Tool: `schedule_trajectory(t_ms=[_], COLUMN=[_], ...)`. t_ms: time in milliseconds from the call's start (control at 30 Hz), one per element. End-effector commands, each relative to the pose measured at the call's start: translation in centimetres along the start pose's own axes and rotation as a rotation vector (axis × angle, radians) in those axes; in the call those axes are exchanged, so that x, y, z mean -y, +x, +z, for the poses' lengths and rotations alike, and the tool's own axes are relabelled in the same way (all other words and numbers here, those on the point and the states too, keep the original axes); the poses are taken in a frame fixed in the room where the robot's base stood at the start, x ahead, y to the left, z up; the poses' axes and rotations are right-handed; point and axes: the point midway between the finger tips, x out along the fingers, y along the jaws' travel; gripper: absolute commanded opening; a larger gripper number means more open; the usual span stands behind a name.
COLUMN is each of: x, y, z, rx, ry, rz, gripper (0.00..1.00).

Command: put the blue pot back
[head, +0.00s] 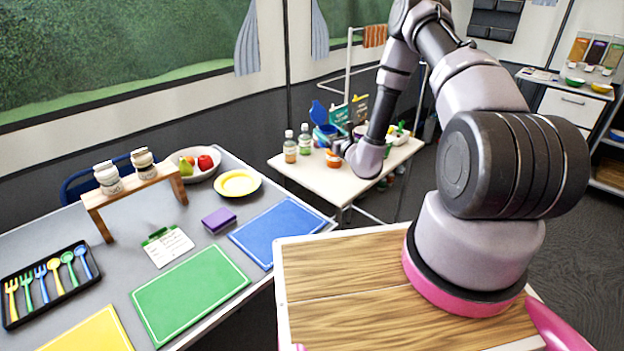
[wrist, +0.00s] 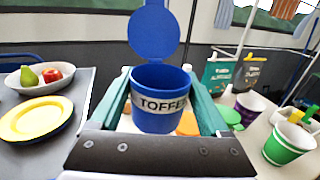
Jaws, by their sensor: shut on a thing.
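The blue pot (wrist: 158,80) has a white band reading "TOFFEE" and sits upright between my gripper's (wrist: 160,90) two green fingers in the wrist view. My gripper is shut on it. Its round blue lid (wrist: 153,32) stands open, raised at the back. In the head view the blue pot (head: 326,135) shows over the small cream side table (head: 320,178). My arm partly hides the gripper there. I cannot tell whether the pot touches the table top.
Two small bottles (head: 304,141) stand left of the pot. Pouches (wrist: 216,76) stand behind it. A purple cup (wrist: 248,106) and green cup (wrist: 288,142) stand at right. A yellow plate (head: 237,184) and fruit bowl (head: 194,164) are on the grey table.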

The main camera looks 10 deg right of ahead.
Motion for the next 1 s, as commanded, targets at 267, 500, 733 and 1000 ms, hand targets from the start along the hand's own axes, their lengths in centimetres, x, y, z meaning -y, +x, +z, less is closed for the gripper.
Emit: schedule_trajectory(t_ms=[267, 500, 733, 1000], x=[-1.3, -1.3, -1.3, -1.3], y=[2.7, 2.7, 2.7, 2.7], z=[-5.6, -9.3, -11.3, -13.9], rx=[-0.007, -0.005, -0.006, -0.004], ry=[-0.013, -0.012, -0.013, -0.014], rz=[0.095, 0.095, 0.095, 0.095], gripper=[0.17, 0.17, 0.17, 0.17])
